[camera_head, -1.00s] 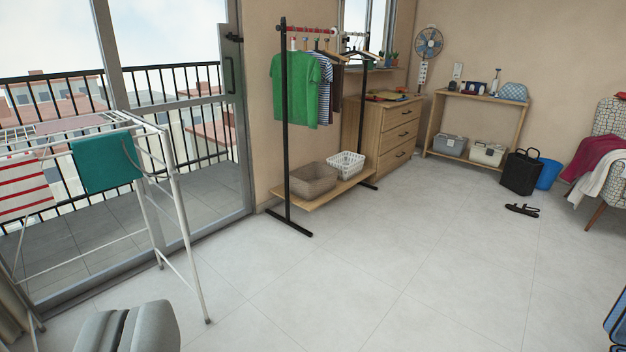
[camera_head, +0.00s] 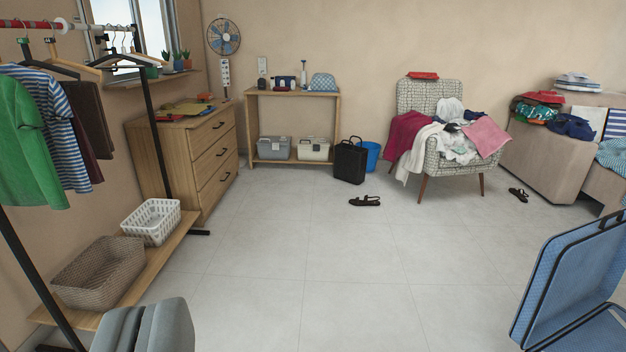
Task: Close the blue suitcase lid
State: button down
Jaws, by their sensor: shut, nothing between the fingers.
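The blue suitcase is at the lower right, cut off by the frame edge. Its lid (camera_head: 572,268) stands open, tilted up, with a dark handle along its upper edge. Part of the suitcase's lower half (camera_head: 598,333) shows below the lid at the bottom edge. My gripper (camera_head: 145,328) is grey and shows at the bottom left, with its two fingers together and nothing between them. It is far to the left of the suitcase, with open floor between them.
A clothes rack (camera_head: 160,130) with baskets on its shelf and a wooden dresser (camera_head: 190,155) stand at the left. An armchair (camera_head: 433,170) heaped with clothes is at the back. Sandals (camera_head: 365,201) lie on the floor. The middle floor (camera_head: 330,270) is clear.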

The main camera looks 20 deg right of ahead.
aim_at(576, 271)
jog(key=i+l+z, duration=0.2)
jog(key=i+z, duration=0.25)
jog(key=i, duration=0.35)
jog(key=i+j+z, duration=0.1)
jog(key=i+z, duration=0.35)
jog(key=i, duration=0.3)
jog(key=i+l+z, duration=0.35)
jog(key=i+l, duration=0.8)
jog(key=l, duration=0.2)
